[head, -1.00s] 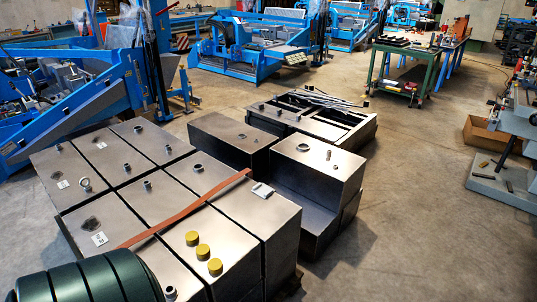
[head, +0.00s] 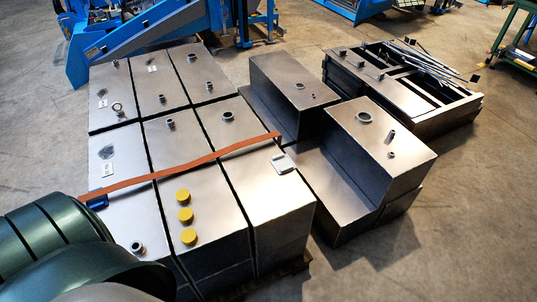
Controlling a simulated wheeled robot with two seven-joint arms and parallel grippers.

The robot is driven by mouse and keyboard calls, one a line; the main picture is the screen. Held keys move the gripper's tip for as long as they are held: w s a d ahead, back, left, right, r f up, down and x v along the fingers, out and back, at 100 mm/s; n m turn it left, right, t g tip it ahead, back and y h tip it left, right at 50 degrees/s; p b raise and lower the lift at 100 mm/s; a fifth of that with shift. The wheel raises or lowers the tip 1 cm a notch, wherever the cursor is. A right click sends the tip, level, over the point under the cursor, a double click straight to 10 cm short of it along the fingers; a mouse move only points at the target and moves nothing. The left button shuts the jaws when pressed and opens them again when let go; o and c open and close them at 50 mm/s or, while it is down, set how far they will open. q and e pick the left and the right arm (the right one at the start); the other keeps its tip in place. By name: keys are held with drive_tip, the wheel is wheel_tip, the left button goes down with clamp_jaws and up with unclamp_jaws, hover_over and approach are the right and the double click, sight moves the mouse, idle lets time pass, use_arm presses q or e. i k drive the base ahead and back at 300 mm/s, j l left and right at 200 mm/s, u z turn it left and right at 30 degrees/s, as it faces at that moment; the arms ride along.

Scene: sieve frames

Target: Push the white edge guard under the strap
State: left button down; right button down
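The white edge guard (head: 282,163) is a small pale piece lying at the right edge of a grey metal tank top (head: 253,185). The orange-brown strap (head: 190,165) runs across several tanks and goes over that edge just behind the guard. The guard lies on the near side of the strap, with a small gap that looks clear of it. A blue fitting (head: 97,200) sits at the strap's left end. Neither of my grippers is in view.
Three yellow caps (head: 185,215) stand on the middle near tank. Pipe stubs rise from several tank tops. A stepped tank (head: 375,150) stands right of the guard. A dark green rounded shape covers the lower left. Bare floor (head: 460,240) is free at the right.

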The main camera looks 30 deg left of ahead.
sight(282, 163)
drive_tip(key=i+l+u, duration=0.85)
drive_tip(key=k+j, duration=0.1)
